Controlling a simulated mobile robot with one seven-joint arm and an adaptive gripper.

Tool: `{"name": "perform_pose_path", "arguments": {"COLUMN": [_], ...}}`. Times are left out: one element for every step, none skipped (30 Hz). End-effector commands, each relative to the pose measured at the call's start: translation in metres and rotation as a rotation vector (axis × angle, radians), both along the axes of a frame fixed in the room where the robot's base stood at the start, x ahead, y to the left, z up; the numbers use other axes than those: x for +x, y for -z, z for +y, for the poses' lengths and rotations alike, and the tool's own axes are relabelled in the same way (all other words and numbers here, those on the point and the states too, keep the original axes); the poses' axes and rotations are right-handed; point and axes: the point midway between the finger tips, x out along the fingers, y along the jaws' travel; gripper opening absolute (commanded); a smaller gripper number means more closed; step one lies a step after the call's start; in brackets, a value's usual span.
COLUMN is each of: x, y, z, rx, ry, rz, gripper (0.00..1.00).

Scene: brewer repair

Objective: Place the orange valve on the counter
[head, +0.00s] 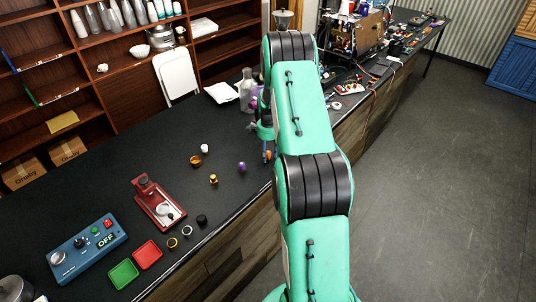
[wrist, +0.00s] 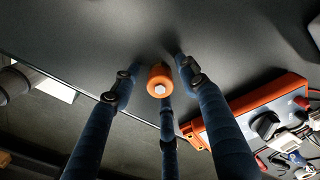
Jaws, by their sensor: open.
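The orange valve (wrist: 158,73), a small orange cylinder with a pale hexagonal end, shows in the middle of the wrist view against the dark counter (wrist: 100,35). My gripper (wrist: 157,92) is open, with its dark blue fingers spread around the valve. Gaps show between the valve and the two upper fingertips; I cannot tell whether the lower finger touches it. The valve seems to be at the counter surface, but its contact is hidden. In the head view my gripper (head: 265,130) is mostly hidden behind my green arm, and a small orange spot shows just below it.
An orange-edged device with a black knob (wrist: 266,124) lies right of the fingers. A glass flask (head: 246,92) stands close by my gripper. Small caps, a red press (head: 157,203) and a blue control box (head: 87,248) are on the near counter.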

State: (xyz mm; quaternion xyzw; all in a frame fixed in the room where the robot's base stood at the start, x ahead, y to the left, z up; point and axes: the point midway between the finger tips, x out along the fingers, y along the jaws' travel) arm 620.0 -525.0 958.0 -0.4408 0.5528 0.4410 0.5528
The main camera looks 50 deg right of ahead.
Motion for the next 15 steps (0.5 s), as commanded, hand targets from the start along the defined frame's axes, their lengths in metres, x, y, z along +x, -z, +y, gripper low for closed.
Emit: {"name": "perform_pose_path", "arguments": {"x": [0.0, 0.0, 0.0, 0.0, 0.0, 0.0, 0.0, 0.0, 0.0, 0.0, 0.0, 0.001, 0.001, 0.001, 0.001], "y": [-0.001, -0.001, -0.002, -0.004, -0.005, -0.007, -0.009, -0.012, -0.016, -0.019, -0.023, -0.028, -0.033, -0.037, -0.044], "z": [0.0, 0.0, 0.0, 0.0, 0.0, 0.0, 0.0, 0.0, 0.0, 0.0, 0.0, -0.001, -0.001, -0.001, -0.001], "rx": [0.0, 0.0, 0.0, 0.0, 0.0, -0.001, 0.0, 0.0, 0.0, 0.0, -0.001, -0.001, -0.002, -0.001, -0.001], "ry": [0.0, 0.0, 0.0, 0.0, 0.0, 0.0, 0.0, 0.0, 0.0, 0.0, 0.0, 0.0, 0.0, 0.0, 0.0], "rz": [0.0, 0.0, 0.0, 0.0, -0.001, -0.001, -0.001, -0.001, -0.001, -0.001, -0.001, -0.002, -0.003, -0.002, -0.002], "gripper": [0.44, 0.44, 0.44, 0.44, 0.44, 0.44, 0.44, 0.44, 0.44, 0.44, 0.44, 0.44, 0.44, 0.44, 0.44]}}
